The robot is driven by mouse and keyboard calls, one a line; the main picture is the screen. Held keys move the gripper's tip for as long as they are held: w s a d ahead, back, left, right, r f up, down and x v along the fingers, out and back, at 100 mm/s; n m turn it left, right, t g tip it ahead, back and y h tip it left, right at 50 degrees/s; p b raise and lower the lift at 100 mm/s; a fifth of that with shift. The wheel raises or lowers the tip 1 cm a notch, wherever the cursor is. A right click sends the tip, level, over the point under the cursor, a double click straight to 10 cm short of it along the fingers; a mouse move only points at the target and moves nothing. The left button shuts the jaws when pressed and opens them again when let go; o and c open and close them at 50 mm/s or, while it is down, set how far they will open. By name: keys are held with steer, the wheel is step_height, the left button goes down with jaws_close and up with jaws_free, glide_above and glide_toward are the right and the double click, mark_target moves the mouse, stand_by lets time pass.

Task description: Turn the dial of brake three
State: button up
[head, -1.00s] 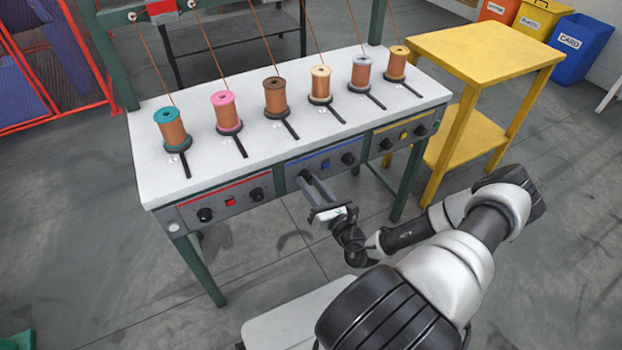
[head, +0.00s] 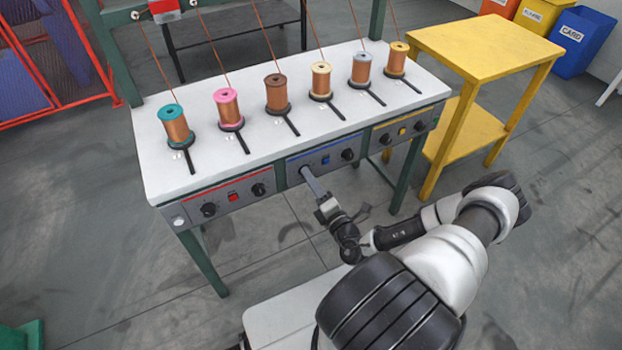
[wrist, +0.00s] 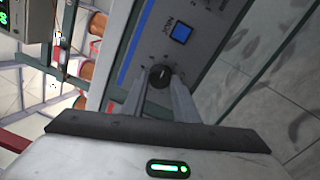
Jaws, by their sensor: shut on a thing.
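The dial of brake three (wrist: 160,76) is a small black knob on the blue-striped control panel (head: 335,149), the left of that panel's two dials. In the head view my gripper (head: 304,171) reaches up to the panel with its fingertips at this dial and hides most of it. In the wrist view its two fingers (wrist: 160,80) stand on either side of the knob, shut on it. A light pointer mark shows on the knob's face. The blue square button (wrist: 181,33) is beside the dial.
The blue panel's other dial (head: 347,154) is to the right. The red-striped panel (head: 220,198) is to the left and the yellow-striped panel (head: 405,127) to the right. Several copper spools stand on the white table (head: 165,182). A yellow side table (head: 480,45) stands at the right.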

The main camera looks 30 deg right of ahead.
steer(key=shift+a+m, duration=0.15)
steer(key=shift+m, duration=3.65)
steer(key=o, duration=1.1)
steer(key=s, duration=1.1)
steer(key=s+p, duration=0.1)
steer(key=s, duration=0.5)
steer(key=shift+s+f, duration=0.2)
steer(key=shift+f, duration=0.1)
